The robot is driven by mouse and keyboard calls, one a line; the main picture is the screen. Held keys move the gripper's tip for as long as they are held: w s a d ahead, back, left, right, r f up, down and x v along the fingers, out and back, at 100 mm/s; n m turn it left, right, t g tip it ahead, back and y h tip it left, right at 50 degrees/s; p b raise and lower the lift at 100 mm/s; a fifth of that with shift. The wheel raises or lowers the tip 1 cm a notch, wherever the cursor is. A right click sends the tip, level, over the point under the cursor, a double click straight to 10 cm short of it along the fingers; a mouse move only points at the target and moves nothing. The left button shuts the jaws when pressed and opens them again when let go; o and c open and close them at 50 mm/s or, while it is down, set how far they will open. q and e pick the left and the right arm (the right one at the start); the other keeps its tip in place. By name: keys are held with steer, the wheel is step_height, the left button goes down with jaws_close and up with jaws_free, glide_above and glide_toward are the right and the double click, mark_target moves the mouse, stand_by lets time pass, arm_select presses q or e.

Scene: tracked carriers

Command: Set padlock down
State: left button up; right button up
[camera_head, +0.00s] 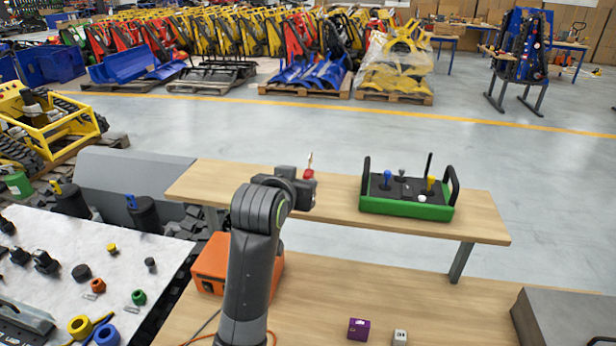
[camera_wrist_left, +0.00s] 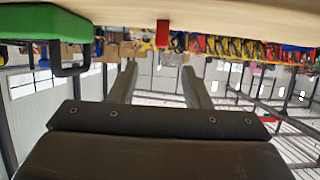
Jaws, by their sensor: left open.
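A small red padlock (camera_head: 309,174) stands on the raised wooden shelf, near its far edge, with a thin reddish-brown upright piece above it. It also shows in the upside-down left wrist view (camera_wrist_left: 163,34), just beyond the fingertips. My left gripper (camera_wrist_left: 158,70) is open with nothing between its fingers. In the head view, the dark wrist of my left arm (camera_head: 296,187) is beside the padlock and partly blocks the shelf; the fingers are hard to make out there. My right gripper is not in view.
A green-based control box (camera_head: 408,211) with joysticks stands on the shelf at right. An orange case (camera_head: 212,263) sits below the shelf. A purple block (camera_head: 358,328) and a small grey block (camera_head: 400,338) are on the lower bench. The shelf between padlock and control box is clear.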

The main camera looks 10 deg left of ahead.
mark_target(308, 173)
arm_select(q)
steer(key=p+x, duration=0.1)
steer(key=x, duration=0.7)
steer(key=shift+w+p, duration=0.1)
steer(key=shift+p, duration=0.3)
steer(key=shift+w+f+p, duration=0.1)
steer(key=shift+w+p, duration=0.2)
steer(key=shift+w, duration=0.1)
steer(key=p+x, duration=0.1)
steer(key=x, duration=0.1)
steer(key=shift+w+a+f, duration=0.1)
steer(key=shift+w+f, duration=0.05)
steer(key=shift+w, duration=0.2)
steer(key=shift+p+x, duration=0.35)
steer(key=shift+x, duration=0.5)
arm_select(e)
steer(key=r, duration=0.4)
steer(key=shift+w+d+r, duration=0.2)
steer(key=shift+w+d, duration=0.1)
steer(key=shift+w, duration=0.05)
arm_select(q)
jaws_close()
